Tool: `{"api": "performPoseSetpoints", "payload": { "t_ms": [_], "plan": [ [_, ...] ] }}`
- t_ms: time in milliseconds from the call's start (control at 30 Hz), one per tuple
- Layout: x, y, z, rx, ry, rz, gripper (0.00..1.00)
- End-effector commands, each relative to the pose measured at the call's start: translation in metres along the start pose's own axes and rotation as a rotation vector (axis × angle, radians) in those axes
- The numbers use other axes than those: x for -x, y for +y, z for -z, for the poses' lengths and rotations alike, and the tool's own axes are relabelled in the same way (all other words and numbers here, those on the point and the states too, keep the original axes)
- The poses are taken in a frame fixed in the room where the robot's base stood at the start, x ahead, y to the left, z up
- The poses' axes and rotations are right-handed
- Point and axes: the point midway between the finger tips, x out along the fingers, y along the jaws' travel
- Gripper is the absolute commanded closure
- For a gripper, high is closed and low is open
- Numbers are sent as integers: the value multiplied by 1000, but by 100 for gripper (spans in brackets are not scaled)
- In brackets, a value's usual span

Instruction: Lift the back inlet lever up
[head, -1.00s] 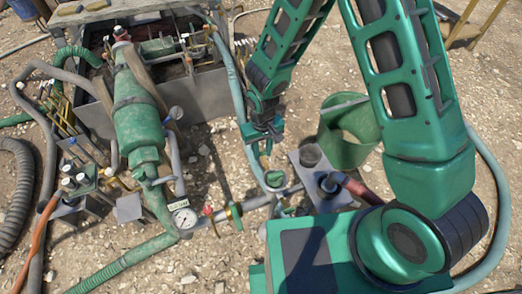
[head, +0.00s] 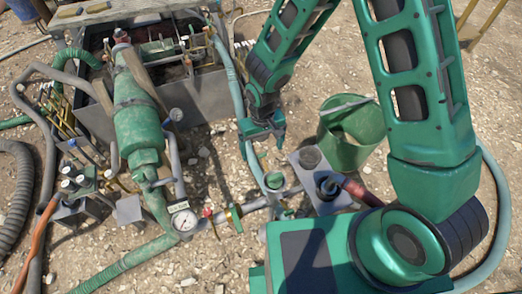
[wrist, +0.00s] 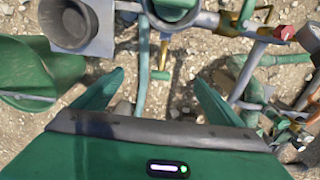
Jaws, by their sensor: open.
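My gripper (head: 263,138) is open and empty, hanging over the pipework in front of the tank. In the wrist view its two green fingers (wrist: 159,82) are spread apart. A small brass piece with a green end (wrist: 161,62) shows between and beyond the fingertips, beside the blue-grey hose (wrist: 143,65). It may be the back inlet lever, but I cannot tell for sure. In the head view a small green and brass piece (head: 263,161) shows just below the gripper. No contact with the fingers is visible.
A green bucket (head: 350,145) and a grey plate with a round cup (head: 311,158) stand to the right of the gripper. A pressure gauge (head: 184,220) and a red-handled valve (head: 208,213) sit at lower left. The mud tank (head: 205,95) is behind. Gravel lies between.

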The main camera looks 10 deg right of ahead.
Motion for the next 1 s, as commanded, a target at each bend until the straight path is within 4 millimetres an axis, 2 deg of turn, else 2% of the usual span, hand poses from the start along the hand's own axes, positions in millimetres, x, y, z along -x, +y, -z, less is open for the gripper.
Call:
{"api": "performPoseSetpoints", "payload": {
  "t_ms": [533,1000],
  "plan": [
    [45,0,0,0,1,1,9],
    [49,0,0,0,0,1,9]
  ]
}}
